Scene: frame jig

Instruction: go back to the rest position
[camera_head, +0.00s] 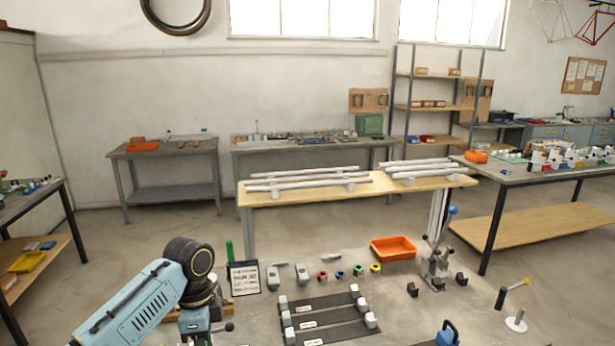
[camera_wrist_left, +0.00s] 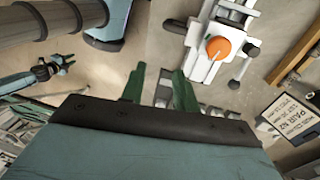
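My left arm comes in from the lower left of the head view, and its gripper is hidden or unclear there. In the left wrist view my left gripper (camera_wrist_left: 158,88) shows two green fingers, apart, with nothing between them. Beyond the fingertips is a pale clamp fixture with an orange knob (camera_wrist_left: 218,48). My right gripper is not seen in the head view. A small dark and teal forked part (camera_wrist_left: 52,68) at the left of the wrist view may be mine; I cannot tell.
A sign (camera_head: 244,277) stands close right of my left arm; it also shows in the wrist view (camera_wrist_left: 290,115). Dark rails (camera_head: 325,318) lie on the bench, with an orange bin (camera_head: 393,249) and a lever fixture (camera_head: 435,265) behind. A wooden table (camera_head: 260,196) holds pale tubes.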

